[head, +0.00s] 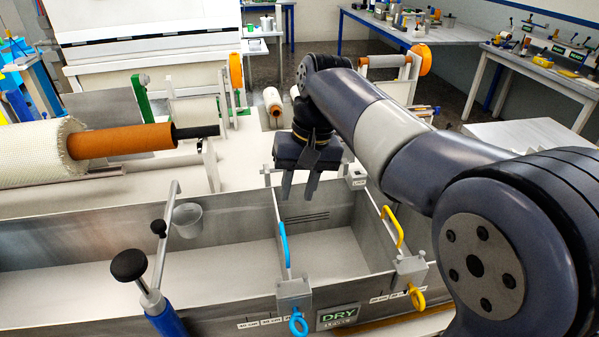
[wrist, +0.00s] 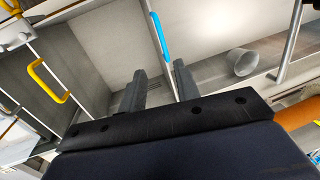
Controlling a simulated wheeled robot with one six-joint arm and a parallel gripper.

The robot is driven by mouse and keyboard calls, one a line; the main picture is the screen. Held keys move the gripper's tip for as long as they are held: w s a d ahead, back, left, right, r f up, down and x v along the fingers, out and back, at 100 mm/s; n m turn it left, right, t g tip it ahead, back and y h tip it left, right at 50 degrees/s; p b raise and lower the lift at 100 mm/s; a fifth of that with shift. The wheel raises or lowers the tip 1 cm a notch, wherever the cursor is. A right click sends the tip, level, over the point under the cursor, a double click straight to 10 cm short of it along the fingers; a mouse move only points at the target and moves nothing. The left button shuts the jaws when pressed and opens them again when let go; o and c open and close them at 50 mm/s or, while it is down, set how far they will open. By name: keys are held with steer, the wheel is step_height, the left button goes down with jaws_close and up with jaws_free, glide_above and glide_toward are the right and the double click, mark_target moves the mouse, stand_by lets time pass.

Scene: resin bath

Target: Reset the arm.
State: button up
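My gripper (head: 300,184) hangs at the end of my arm above the back wall of the metal bath (head: 130,236). Its fingers point down and stand apart with nothing visible between them. In the wrist view my gripper (wrist: 158,82) also shows its two fingers apart, with a bare bath floor beyond. My arm reaches in from the right and is bent down at the wrist. A divider with a blue handle (head: 284,243) and one with a yellow handle (head: 392,226) cross the bath.
A large fabric roll (head: 40,152) on an orange-brown core lies behind the bath. A DRY sign (head: 337,316) is on the front wall. Workbenches (head: 410,32) stand at the back.

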mark_target(283, 235)
steer(key=a+f, duration=0.1)
steer(key=f, duration=0.2)
steer(key=a+f, duration=0.1)
steer(key=f, duration=0.6)
steer(key=shift+s+a+f, duration=0.3)
steer(key=shift+a+f, duration=0.05)
steer(key=shift+a, duration=0.05)
steer(key=shift+s+a, duration=0.1)
steer(key=shift+a, duration=0.4)
steer(key=shift+r, duration=0.1)
